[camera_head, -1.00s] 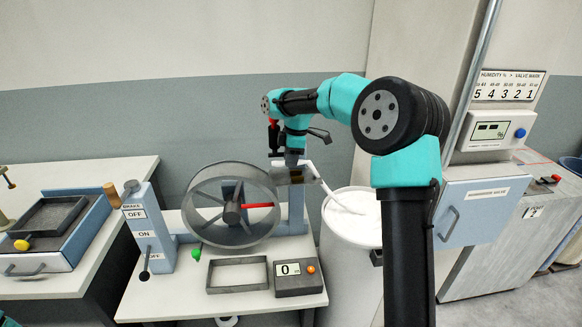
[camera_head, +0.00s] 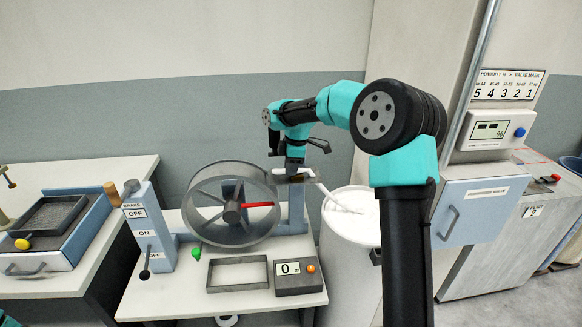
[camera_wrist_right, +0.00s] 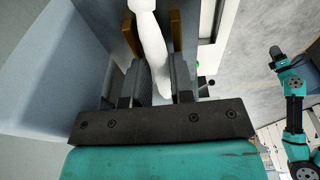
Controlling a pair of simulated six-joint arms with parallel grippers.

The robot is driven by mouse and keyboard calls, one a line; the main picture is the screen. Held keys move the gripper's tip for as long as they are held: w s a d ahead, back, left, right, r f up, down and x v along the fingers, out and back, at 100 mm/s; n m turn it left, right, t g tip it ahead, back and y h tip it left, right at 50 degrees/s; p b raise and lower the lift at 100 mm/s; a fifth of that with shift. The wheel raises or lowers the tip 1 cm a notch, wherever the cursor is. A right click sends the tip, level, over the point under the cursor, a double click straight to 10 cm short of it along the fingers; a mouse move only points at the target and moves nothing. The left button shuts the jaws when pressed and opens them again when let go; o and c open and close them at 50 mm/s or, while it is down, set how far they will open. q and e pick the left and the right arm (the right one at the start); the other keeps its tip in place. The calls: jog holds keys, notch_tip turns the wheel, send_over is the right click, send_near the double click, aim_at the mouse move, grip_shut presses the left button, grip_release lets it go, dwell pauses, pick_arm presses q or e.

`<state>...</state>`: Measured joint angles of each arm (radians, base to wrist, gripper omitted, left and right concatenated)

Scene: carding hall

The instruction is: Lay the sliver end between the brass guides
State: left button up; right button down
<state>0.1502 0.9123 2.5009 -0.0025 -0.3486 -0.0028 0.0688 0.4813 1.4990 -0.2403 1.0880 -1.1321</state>
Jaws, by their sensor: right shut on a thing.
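The white sliver (camera_head: 330,194) runs from the white can up to my right gripper (camera_head: 294,174) beside the drum. In the right wrist view the sliver (camera_wrist_right: 151,45) passes between the fingers of my right gripper (camera_wrist_right: 160,82), which is shut on it. Two brass guides stand just beyond the fingertips, a left guide (camera_wrist_right: 131,35) and a right guide (camera_wrist_right: 175,30). The sliver lies between them in this view; its height relative to them is hard to tell. In the head view the gripper hides the guides. My left gripper is not in view.
The brake panel (camera_head: 148,230), an empty dark tray (camera_head: 237,274) and a counter box (camera_head: 297,278) are on the bench. The sliver can (camera_head: 350,232) stands to the right.

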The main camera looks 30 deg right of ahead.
jog(key=shift+s+f, duration=0.1)
jog(key=shift+f, duration=0.45)
jog(key=c, duration=1)
grip_release()
jog(key=shift+f, duration=0.1)
jog(key=r, duration=0.4)
jog(key=d+r, duration=0.1)
jog(key=r, duration=0.8)
jog(key=shift+s+d+r, duration=0.25)
jog(key=shift+d+r, duration=0.05)
jog(key=shift+a, duration=0.1)
